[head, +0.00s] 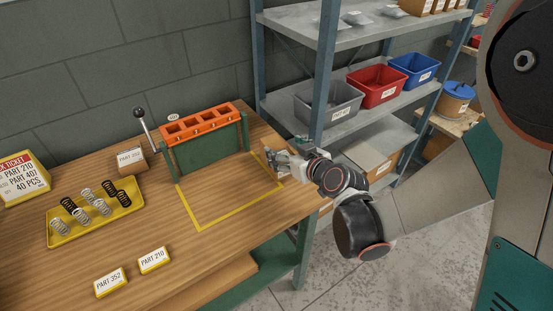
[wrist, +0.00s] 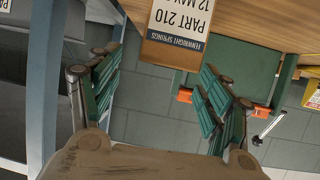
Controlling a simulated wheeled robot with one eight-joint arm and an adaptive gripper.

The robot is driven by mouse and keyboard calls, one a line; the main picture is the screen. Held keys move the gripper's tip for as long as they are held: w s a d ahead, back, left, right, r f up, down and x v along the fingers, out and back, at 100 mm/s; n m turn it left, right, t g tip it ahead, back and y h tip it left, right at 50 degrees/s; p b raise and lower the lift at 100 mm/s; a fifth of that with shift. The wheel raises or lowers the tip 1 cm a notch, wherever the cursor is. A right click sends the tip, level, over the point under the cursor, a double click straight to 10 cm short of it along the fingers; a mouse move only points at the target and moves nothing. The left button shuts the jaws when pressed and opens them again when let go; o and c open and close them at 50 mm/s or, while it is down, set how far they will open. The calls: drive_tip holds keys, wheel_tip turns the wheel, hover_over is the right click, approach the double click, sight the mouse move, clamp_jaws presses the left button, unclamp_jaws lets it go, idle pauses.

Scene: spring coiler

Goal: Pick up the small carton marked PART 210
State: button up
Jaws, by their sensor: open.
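In the wrist view, the small carton marked PART 210 (wrist: 178,54) is at the top, a brown box with a white and dark label that appears upside down. It sits at the bench top. My gripper (wrist: 158,72) is open, with one green-padded finger on each side of the picture. The carton lies ahead, between the line of the two fingers and nearer the right one; no contact shows. In the head view, my gripper (head: 283,163) is low over the bench's right end, beside the yellow outline. There I cannot make out the carton clearly behind it.
A green stand with an orange top (head: 201,124) is close left of my gripper. Another carton (head: 131,159) stands left of it, beside a lever. A yellow tray of springs (head: 97,226) is farther left. A shelf post (head: 324,80) rises just behind my gripper. The yellow outline (head: 195,226) is empty.

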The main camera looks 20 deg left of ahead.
sight(278, 148)
drive_tip(key=shift+s+b+x, duration=0.2)
drive_tip(key=shift+b+x, duration=0.95)
drive_tip(key=shift+x, duration=1.6)
drive_tip(key=shift+a+f, duration=0.1)
drive_tip(key=shift+f, duration=0.05)
drive_tip(key=shift+c, duration=0.6)
drive_tip(key=c, duration=1.5)
